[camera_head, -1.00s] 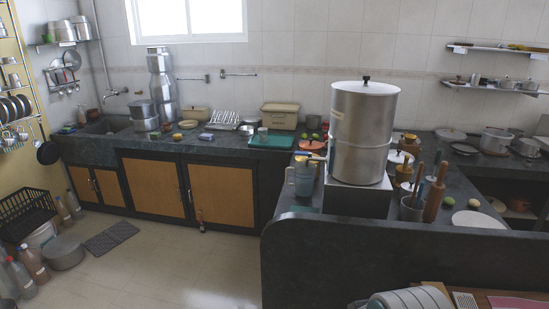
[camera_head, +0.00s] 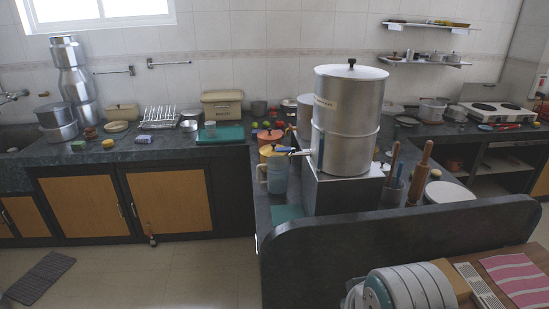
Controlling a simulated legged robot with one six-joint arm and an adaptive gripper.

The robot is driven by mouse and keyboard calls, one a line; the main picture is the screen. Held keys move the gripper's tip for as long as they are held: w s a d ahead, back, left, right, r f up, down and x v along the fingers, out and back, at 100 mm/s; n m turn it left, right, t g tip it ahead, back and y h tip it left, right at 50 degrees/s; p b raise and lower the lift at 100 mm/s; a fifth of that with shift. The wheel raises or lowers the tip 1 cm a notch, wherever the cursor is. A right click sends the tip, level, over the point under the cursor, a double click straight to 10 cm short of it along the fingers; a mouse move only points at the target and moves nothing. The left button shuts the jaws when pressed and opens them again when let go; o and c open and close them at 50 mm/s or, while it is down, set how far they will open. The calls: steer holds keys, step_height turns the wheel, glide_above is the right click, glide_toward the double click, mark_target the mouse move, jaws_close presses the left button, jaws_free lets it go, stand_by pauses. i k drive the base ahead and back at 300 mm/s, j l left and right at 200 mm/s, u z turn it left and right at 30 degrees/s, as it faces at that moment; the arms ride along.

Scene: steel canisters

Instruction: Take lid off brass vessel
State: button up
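I cannot clearly make out a brass vessel in this view. A small yellowish pot (camera_head: 271,154) stands on the counter behind the blue-grey jug (camera_head: 274,177), partly hidden by it; its material and lid are too small to tell. A large steel canister (camera_head: 347,122) stands on a box-like stand (camera_head: 336,192), with its lid (camera_head: 351,71) and dark knob on top. A stacked steel canister (camera_head: 72,75) stands at the far left by the wall. My gripper is not in view.
A dark raised counter edge (camera_head: 400,237) runs across the front right. Tiled floor at the lower left is open, apart from a dark mat (camera_head: 40,277).

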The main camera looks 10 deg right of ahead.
mark_target(266, 150)
steer(key=i+j+u, duration=0.1)
steer(key=u, duration=0.3)
steer(key=i+j+u, duration=0.15)
steer(key=u, duration=0.3)
steer(key=i+j+u, duration=0.15)
steer(key=u, duration=0.25)
steer(key=i+j+u, duration=0.1)
steer(key=u, duration=0.35)
steer(key=i+j+u, duration=0.15)
steer(key=i, duration=1.2)
steer(key=i+z, duration=0.7)
steer(key=i+j+z, duration=0.2)
steer(key=z, duration=0.2)
steer(key=i+l+z, duration=0.15)
steer(key=z, duration=0.25)
steer(key=i+z, duration=0.6)
steer(key=z, duration=0.2)
steer(key=i+j+z, duration=0.1)
steer(key=i+z, duration=0.3)
steer(key=i+l+z, duration=0.15)
steer(key=i+z, duration=0.15)
steer(key=z, duration=0.15)
steer(key=i+z, duration=0.3)
steer(key=z, duration=0.2)
steer(key=i+z, duration=0.3)
steer(key=z, duration=0.15)
